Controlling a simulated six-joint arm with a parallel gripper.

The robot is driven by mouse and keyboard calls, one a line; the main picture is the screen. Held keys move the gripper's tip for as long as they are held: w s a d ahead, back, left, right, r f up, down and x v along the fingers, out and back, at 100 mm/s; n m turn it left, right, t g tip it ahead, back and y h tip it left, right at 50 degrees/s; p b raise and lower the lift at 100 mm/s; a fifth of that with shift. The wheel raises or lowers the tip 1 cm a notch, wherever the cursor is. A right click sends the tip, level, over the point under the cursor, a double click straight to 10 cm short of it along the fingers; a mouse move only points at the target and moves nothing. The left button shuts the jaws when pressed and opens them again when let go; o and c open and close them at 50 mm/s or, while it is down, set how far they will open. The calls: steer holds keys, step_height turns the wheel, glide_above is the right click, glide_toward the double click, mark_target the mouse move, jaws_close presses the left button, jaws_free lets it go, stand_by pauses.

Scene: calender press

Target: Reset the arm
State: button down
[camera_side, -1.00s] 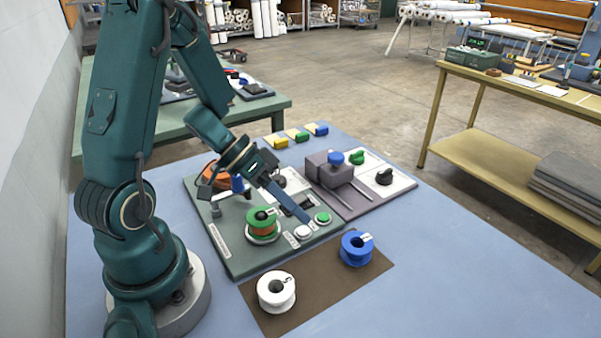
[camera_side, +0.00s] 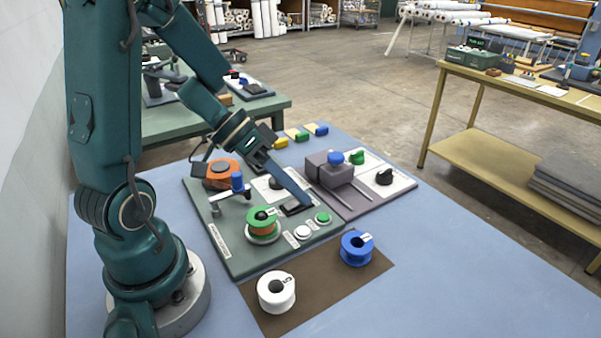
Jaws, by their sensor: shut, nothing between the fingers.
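My gripper (camera_side: 306,203) shows as long blue-grey fingers, shut and empty, slanting down to the right above the grey-green panel (camera_side: 232,262). The tips appear over the area near a dark switch (camera_side: 295,208) and a green button (camera_side: 323,218). I cannot tell the exact height, but I see no clear contact. My arm reaches in from the left, with its base at the lower left of the table.
A green spool (camera_side: 263,222) with orange winding, a white button (camera_side: 302,232) and an orange part (camera_side: 221,173) are on the panel. White (camera_side: 276,291) and blue (camera_side: 357,248) spools stand on a brown mat (camera_side: 318,300). A grey block (camera_side: 327,168) sits beyond. The table's right side is clear.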

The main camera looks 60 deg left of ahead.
steer(key=shift+d, duration=0.1)
steer(key=w+r+n+t+y, duration=0.1)
steer(key=w+r+t+y, duration=0.25)
steer(key=r, duration=0.45)
steer(key=w+r+t+y, duration=0.3)
steer(key=r+t, duration=0.2)
steer(key=r, duration=0.3)
steer(key=s+d+f+g, duration=0.2)
steer(key=s+f+g, duration=0.2)
steer(key=s, duration=0.3)
steer(key=s+d+f+g, duration=0.1)
steer(key=s+f+g, duration=0.4)
steer(key=s, duration=0.3)
steer(key=shift+s+d, duration=0.15)
steer(key=shift+d, duration=0.25)
steer(key=shift+f, duration=0.1)
